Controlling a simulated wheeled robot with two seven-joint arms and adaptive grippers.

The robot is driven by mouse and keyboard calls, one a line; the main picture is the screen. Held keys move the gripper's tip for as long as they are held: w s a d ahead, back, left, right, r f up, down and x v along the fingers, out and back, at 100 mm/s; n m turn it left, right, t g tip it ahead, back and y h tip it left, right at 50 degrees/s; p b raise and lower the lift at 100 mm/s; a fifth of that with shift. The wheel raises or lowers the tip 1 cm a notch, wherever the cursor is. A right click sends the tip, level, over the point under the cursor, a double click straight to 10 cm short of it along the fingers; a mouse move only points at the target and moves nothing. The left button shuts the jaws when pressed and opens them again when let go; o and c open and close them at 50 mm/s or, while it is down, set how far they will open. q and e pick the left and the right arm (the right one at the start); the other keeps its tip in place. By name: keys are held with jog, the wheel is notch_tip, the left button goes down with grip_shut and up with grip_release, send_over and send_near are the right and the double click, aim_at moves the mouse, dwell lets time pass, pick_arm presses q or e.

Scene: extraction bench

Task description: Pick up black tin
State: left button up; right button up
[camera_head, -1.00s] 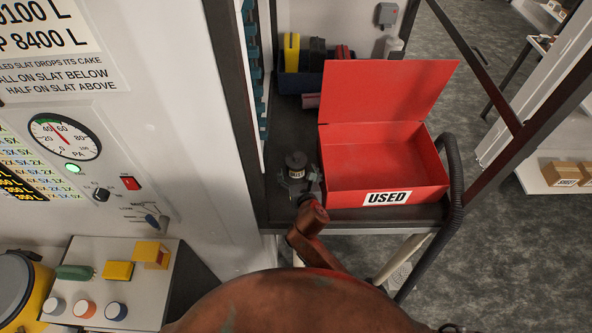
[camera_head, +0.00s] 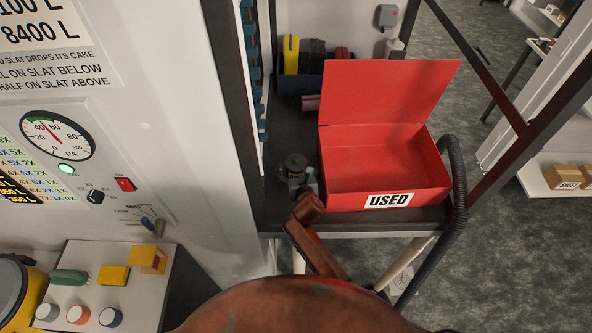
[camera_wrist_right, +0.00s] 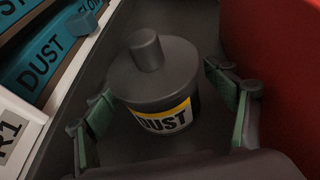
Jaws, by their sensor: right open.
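The black tin (camera_wrist_right: 155,75) has a round dark lid with a knob and a yellow-edged label reading DUST. In the head view it is the small dark tin (camera_head: 296,162) on the dark shelf, left of the red box. My right gripper (camera_wrist_right: 165,105) is open, with one green-padded finger on each side of the tin. Whether the pads touch it cannot be told. In the head view my right gripper (camera_head: 298,183) is at the tin and partly hides its lower part. My left gripper is not in view.
The open red box (camera_head: 375,170) labelled USED stands close to the tin's right. Blue DUST-labelled pieces (camera_wrist_right: 45,60) lie close on its left in the wrist view. A blue bin (camera_head: 300,84) stands at the back. A dark hose (camera_head: 457,180) hangs at the right.

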jog(key=shift+c, duration=0.4)
jog(key=shift+r, duration=0.1)
jog(key=c, duration=2)
